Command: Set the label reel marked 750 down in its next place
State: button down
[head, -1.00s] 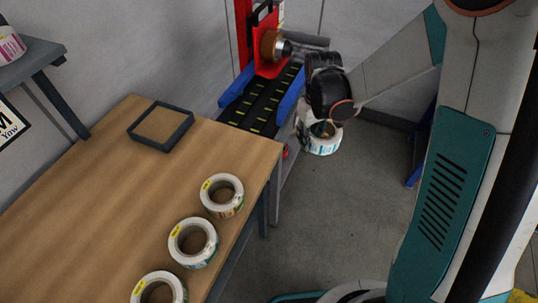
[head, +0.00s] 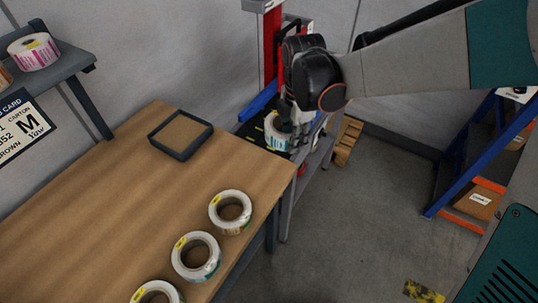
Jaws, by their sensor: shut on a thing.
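My gripper (head: 291,112) points down and is shut on a white label reel (head: 278,138) with teal print. The reel hangs over the dark, yellow-marked bed of the rewinder (head: 250,131), just past the far right corner of the wooden table. I cannot read a number on it, and cannot tell whether it touches the bed. Three other label reels lie in a row on the table: a far one (head: 231,201), a middle one (head: 184,263) and a near one (head: 150,291), cut off by the frame's edge.
A square, dark-rimmed tray (head: 207,136) sits empty at the table's (head: 110,205) back. A shelf (head: 60,62) at upper left holds a pink-printed reel (head: 33,50) above a card (head: 20,127). A rack with a carton (head: 479,203) stands right.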

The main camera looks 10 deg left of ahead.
aim_at(271, 185)
jog(key=s+a+r+n, duration=0.3)
jog(key=s+a+n, duration=0.1)
jog(key=a+n, duration=0.25)
jog(key=shift+n, duration=0.25)
jog(key=f+b, duration=0.2)
jog(key=f, duration=0.4)
jog(key=f+b, duration=0.1)
jog(key=f, duration=0.5)
jog(key=d+f+b, duration=0.1)
jog(key=f+b, duration=0.1)
jog(key=f, duration=0.5)
jog(key=shift+w+f+b, duration=0.1)
jog(key=shift+w+b, duration=0.2)
jog(key=shift+w, duration=0.1)
jog(key=shift+f, duration=0.1)
jog(key=c, duration=1.3)
grip_release()
jog(key=shift+c, duration=0.2)
notch_tip(271, 185, up, 12)
jog(key=p, duration=0.3)
jog(key=shift+p, duration=0.35)
